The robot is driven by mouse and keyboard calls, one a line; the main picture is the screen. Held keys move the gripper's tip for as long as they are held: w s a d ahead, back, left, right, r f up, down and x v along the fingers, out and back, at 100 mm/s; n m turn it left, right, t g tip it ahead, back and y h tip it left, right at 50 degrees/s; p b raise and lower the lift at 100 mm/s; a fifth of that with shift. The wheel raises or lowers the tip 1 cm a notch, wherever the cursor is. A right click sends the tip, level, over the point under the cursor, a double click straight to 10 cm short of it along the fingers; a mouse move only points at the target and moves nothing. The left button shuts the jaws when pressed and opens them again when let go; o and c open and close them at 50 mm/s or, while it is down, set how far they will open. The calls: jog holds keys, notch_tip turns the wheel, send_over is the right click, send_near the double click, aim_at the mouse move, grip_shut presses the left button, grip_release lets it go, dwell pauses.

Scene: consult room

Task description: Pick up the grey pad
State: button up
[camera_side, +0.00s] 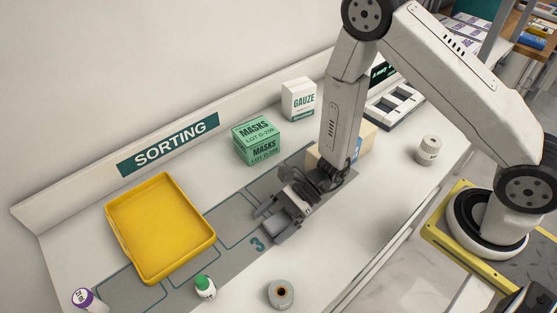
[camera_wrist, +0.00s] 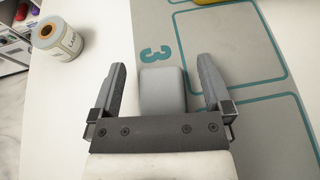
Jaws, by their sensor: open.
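The grey pad (camera_wrist: 163,90) is a light grey block with rounded corners, lying on the grey mat (camera_wrist: 215,60) beside a teal number 3. In the wrist view it sits between the two fingers of my gripper (camera_wrist: 161,66), with a gap on each side. In the side view my gripper (camera_side: 272,224) is low over the mat near the number 3. The fingers are open and hold nothing. The pad is mostly hidden by my gripper in the side view. I cannot tell the exact height of the fingertips over the mat.
A yellow tray (camera_side: 210,243) stands left on the mat. A beige box (camera_side: 366,136) is close behind my gripper. A label roll (camera_wrist: 60,38) and a green-capped bottle (camera_side: 205,288) stand in front.

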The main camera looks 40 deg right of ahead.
aim_at(272, 224)
jog(key=shift+a, duration=0.1)
dwell(0.4)
jog(key=c, duration=1.3)
jog(key=shift+c, duration=0.2)
jog(key=shift+r, duration=0.1)
notch_tip(272, 224, up, 10)
dwell(0.5)
